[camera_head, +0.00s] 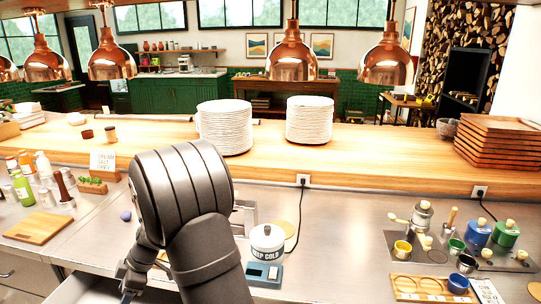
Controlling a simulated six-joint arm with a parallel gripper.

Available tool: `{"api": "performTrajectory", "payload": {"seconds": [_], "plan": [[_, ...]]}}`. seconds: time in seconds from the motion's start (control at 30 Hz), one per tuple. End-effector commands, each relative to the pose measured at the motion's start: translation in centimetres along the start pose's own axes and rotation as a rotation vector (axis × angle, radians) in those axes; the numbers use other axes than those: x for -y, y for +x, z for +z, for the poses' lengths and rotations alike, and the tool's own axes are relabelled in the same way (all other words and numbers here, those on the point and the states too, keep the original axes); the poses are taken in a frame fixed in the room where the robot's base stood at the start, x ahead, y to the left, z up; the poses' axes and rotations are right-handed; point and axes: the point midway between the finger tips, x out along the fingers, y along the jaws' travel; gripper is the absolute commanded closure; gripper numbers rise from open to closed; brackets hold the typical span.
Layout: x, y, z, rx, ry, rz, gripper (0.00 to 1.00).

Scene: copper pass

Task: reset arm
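My dark grey arm rises from the bottom centre and bends over the steel counter (340,215). Part of my gripper (130,277) shows low and left of the arm, near the counter's front edge and an open drawer (90,290). It is small and dark here, and its fingertips are not clear enough to tell open from shut. Nothing is clearly seen in it.
A white lidded pot (267,240) stands just right of my arm. Jars and cups (478,232) fill the right. A cutting board (40,228) and bottles (22,188) are left. Two plate stacks (225,127) stand on the wooden shelf, with copper lamps (291,58) above.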

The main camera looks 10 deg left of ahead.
Motion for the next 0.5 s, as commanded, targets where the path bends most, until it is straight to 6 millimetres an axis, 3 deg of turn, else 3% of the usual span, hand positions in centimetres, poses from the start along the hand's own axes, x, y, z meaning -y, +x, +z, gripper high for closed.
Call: {"api": "performTrajectory", "payload": {"seconds": [0.5], "plan": [[-10.1,-1.3,-2.5,0.0,0.163,0.106,0.44]]}}
